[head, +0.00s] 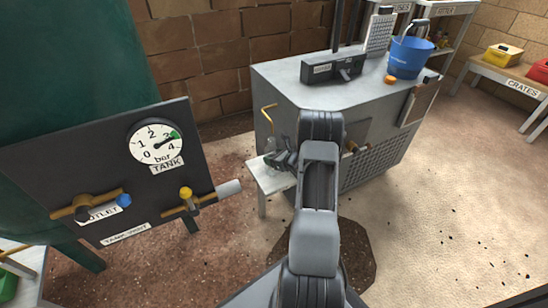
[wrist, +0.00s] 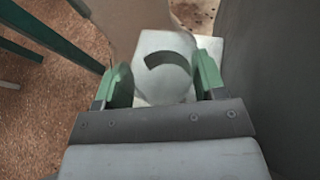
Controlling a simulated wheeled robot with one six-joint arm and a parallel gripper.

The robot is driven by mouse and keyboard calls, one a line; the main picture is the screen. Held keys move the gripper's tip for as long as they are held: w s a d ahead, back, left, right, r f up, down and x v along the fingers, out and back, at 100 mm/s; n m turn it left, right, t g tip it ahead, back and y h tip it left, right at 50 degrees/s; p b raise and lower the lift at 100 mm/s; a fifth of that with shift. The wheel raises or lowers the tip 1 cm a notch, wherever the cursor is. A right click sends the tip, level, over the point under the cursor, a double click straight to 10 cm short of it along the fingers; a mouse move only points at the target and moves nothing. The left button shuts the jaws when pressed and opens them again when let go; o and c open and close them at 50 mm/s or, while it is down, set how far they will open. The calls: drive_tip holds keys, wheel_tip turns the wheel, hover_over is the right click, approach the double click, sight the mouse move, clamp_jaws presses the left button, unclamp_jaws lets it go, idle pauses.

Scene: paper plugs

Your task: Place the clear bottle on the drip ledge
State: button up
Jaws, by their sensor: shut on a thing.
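My gripper (wrist: 163,80) has green finger pads and is shut on a pale, see-through thing, which I take to be the clear bottle (wrist: 160,50). A dark curved band shows across it. A pale ledge (wrist: 212,48), which I take to be the drip ledge, shows behind it in the wrist view. In the head view this ledge (head: 262,181) is a small white-topped stand beside the grey cabinet, under a bent brass pipe. There my gripper (head: 279,160) is over the ledge, and the bottle is hard to make out. I cannot tell whether the bottle touches the ledge.
The grey cabinet (head: 285,86) stands right of the ledge, with a blue bucket (head: 408,58) and a dark device (head: 333,68) on top. The brass pipe (head: 268,118) rises by the ledge. A dark tank panel (head: 60,160) with a gauge (head: 155,141) and valves stands left.

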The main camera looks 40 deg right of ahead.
drive_tip(key=o, duration=0.6)
drive_tip(key=shift+c, duration=0.2)
drive_tip(key=p+v, duration=0.4)
drive_tip(key=v, duration=0.8)
drive_tip(key=shift+r, duration=0.1)
